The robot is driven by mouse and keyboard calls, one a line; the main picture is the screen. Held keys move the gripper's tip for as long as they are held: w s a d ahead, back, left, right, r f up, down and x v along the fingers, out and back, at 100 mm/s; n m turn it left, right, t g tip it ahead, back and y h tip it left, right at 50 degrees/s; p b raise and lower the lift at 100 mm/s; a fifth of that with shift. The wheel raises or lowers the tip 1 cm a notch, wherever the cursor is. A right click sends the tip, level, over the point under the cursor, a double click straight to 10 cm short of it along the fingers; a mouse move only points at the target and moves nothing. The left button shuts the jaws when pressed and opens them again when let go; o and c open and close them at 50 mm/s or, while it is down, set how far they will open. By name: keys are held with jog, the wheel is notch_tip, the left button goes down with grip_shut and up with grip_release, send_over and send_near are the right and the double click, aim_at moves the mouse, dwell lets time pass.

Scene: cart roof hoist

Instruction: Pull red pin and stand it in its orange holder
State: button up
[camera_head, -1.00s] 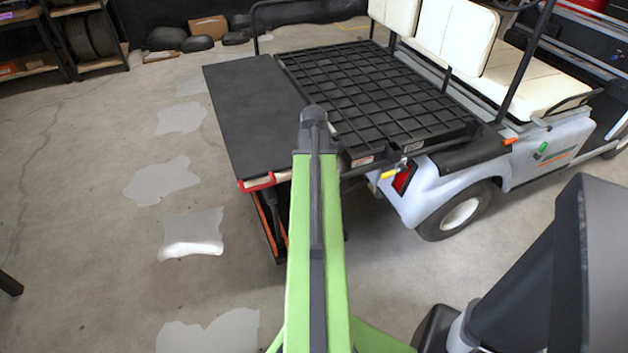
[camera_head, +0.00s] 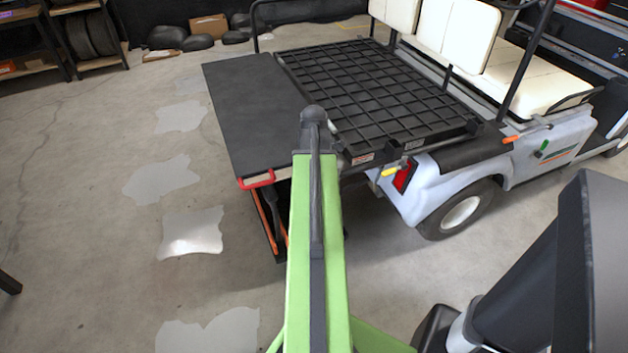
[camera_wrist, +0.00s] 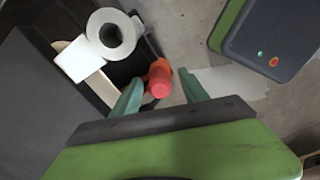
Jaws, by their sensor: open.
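In the wrist view a red, round-ended piece (camera_wrist: 159,89), which looks like the red pin, lies between the fingertips of my gripper (camera_wrist: 159,77). The two teal fingers stand apart on either side of it, and a gap shows on the right. An orange piece (camera_wrist: 158,68), possibly the holder, is directly behind the red end. I cannot tell whether the pin sits inside it or only overlaps it in the picture. The lower part of the pin is hidden. In the head view my arm hides the gripper and this spot.
A white hollow cylinder (camera_wrist: 112,34) is close to the left finger. Floor at left is open.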

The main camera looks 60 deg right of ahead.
notch_tip(320, 180, up, 17)
jog(key=p, duration=1.7)
jog(key=shift+r, duration=0.2)
jog(key=shift+c, duration=0.2)
jog(key=shift+f, duration=0.3)
jog(key=shift+c, duration=1.1)
notch_tip(320, 180, down, 6)
jog(key=m+b, duration=0.2)
jog(key=b, duration=0.4)
jog(key=shift+r+m, duration=0.2)
jog(key=shift+m, duration=0.2)
jog(key=c, duration=0.7)
jog(key=shift+f+m+b, duration=0.3)
jog(key=shift+f+b, duration=0.05)
grip_shut()
jog(key=shift+r, duration=0.1)
notch_tip(320, 180, down, 6)
jog(key=b, duration=0.6)
